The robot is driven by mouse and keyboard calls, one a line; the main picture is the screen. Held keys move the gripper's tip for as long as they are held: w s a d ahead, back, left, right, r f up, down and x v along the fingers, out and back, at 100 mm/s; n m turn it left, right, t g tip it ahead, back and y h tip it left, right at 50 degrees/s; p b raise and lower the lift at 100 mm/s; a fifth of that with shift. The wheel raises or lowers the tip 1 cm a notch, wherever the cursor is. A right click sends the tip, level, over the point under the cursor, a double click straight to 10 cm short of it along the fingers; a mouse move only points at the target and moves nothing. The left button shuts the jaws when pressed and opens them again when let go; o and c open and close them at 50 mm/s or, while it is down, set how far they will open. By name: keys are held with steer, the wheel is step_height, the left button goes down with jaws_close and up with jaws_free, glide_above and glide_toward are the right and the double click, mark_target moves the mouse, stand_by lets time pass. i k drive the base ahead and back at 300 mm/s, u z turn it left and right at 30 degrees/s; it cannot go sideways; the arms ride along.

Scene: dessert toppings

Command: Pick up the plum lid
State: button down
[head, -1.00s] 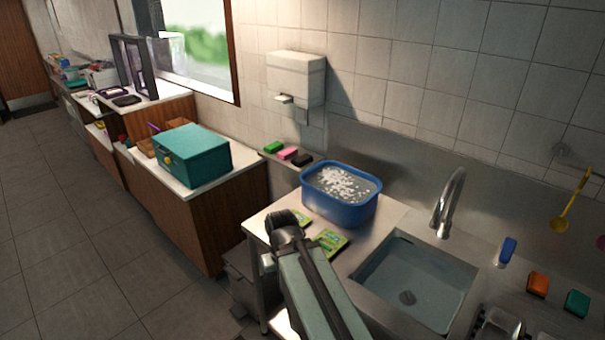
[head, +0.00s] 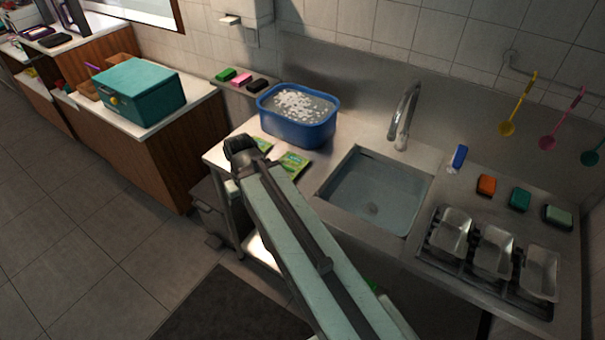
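I cannot make out a plum lid for certain. A small purple-edged flat thing (head: 38,32) lies on the far counter at the top left, too small to identify. My gripper (head: 238,146) is the dark end of my arm, over the left front edge of the sink counter, near two green packets. Its fingers are not clear, so I cannot tell whether it is open or shut. I see nothing held in it.
A blue basin (head: 299,128) of water with white bits stands beside the sink (head: 375,195). Green packets (head: 293,165) lie in front of it. Metal trays (head: 493,252) sit at the right. A teal box (head: 140,92) stands on the left counter. Floor at the left is clear.

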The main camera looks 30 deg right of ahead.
mark_target(292, 164)
steer(key=z, duration=0.05)
steer(key=k, duration=0.5)
steer(key=u, duration=1.6)
steer(key=i, duration=0.8)
steer(key=z, duration=1.3)
steer(key=i, duration=1)
steer(key=u, duration=0.1)
